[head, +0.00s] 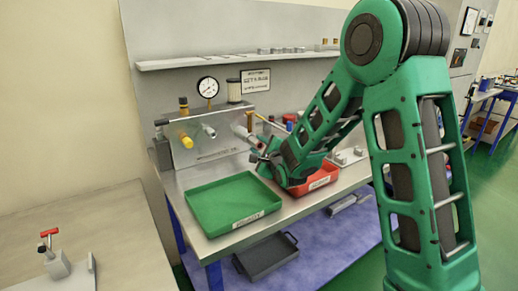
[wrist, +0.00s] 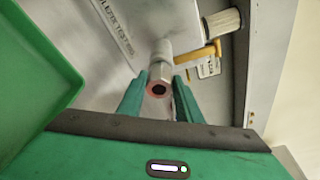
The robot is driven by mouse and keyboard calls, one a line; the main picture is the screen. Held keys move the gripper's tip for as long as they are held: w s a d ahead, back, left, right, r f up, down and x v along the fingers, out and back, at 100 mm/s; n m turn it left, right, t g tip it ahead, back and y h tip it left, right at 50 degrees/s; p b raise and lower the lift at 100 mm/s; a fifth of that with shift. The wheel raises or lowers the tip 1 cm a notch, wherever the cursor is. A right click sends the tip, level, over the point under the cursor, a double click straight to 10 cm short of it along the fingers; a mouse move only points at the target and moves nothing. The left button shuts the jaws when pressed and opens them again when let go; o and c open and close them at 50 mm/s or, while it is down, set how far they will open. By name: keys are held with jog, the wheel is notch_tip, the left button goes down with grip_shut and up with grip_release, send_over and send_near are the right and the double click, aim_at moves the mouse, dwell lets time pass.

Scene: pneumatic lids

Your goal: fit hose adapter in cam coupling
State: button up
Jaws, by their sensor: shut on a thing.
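My gripper (head: 262,158) is at the bench panel in the head view, and its two green fingers also show in the wrist view (wrist: 159,80). It is shut on the hose adapter (wrist: 160,73), a short grey metal cylinder with a dark red-rimmed bore facing the wrist camera. Beyond the adapter, in line with it, a pale round fitting (wrist: 163,49) stands out from the panel, with a yellow lever (wrist: 198,55) beside it. This looks like the cam coupling. I cannot tell whether the adapter touches it or sits inside it. In the head view my gripper partly hides this area.
A green tray (head: 192,222) lies on the bench, left of my gripper. A red tray (head: 322,178) is close behind my wrist. The panel carries a yellow fitting (head: 186,142), a silver stub (head: 209,132) and a gauge (head: 208,87). A shelf (head: 230,58) runs above.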

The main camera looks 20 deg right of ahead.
jog(key=shift+w+a, duration=0.15)
jog(key=shift+w, duration=0.3)
jog(key=o, duration=1.1)
jog(key=shift+s, duration=0.1)
jog(key=s, duration=0.4)
jog(key=s+r, duration=0.1)
jog(key=s, duration=0.1)
jog(key=shift+s+d, duration=0.35)
jog(key=shift+s, duration=0.05)
